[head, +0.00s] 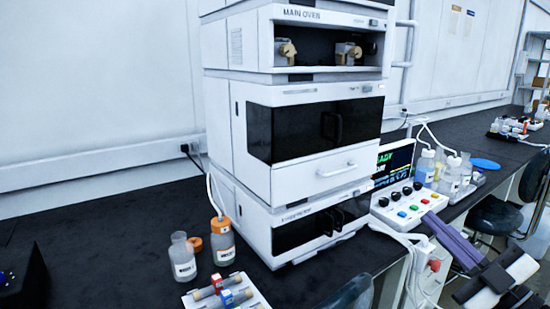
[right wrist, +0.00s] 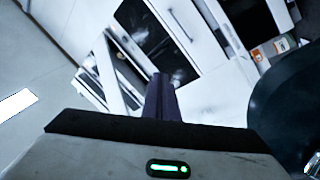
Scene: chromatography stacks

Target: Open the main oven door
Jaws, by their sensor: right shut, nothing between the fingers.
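A tall white instrument stack stands on the black bench in the head view. The label MAIN OVEN (head: 302,13) is on its upper module, above a dark bay (head: 313,48) with brass-coloured fittings. Below that is a module with a wide dark door (head: 300,130), which looks closed, with a black vertical handle (head: 332,127). My right gripper (head: 432,220) is shut and empty at the lower right, in front of the control box and apart from the stack. In the right wrist view its purple fingers (right wrist: 160,92) are together, with tilted white and dark panels beyond. My left gripper is not in view.
A lower module (head: 305,230) has another dark front. A control box with coloured buttons (head: 409,205) and a screen (head: 393,162) stand right of the stack. Cables hang over the bench edge.

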